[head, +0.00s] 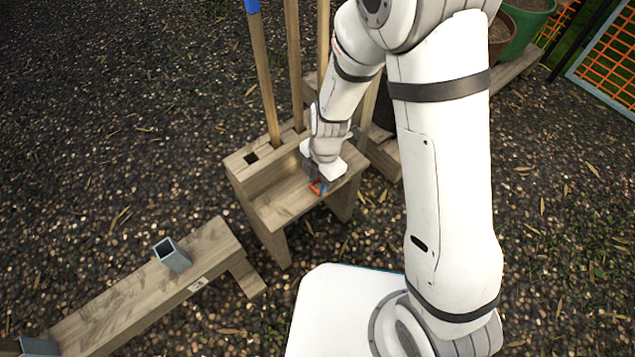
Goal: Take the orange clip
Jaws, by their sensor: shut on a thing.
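The orange clip (316,188) is small and lies at the front of the lower step of a wooden stand (275,210). My gripper (319,183) reaches down over this step and is shut on the clip. Part of the clip shows below the fingers; the rest is hidden by my gripper. I cannot tell whether the clip still touches the wood.
Tall wooden poles (266,85) stand in the holes of the stand's upper step, close to my arm. A low wooden beam (125,300) with a grey square tube (172,255) lies at lower left. Plant pots (528,22) stand at upper right. Gravel ground is open between.

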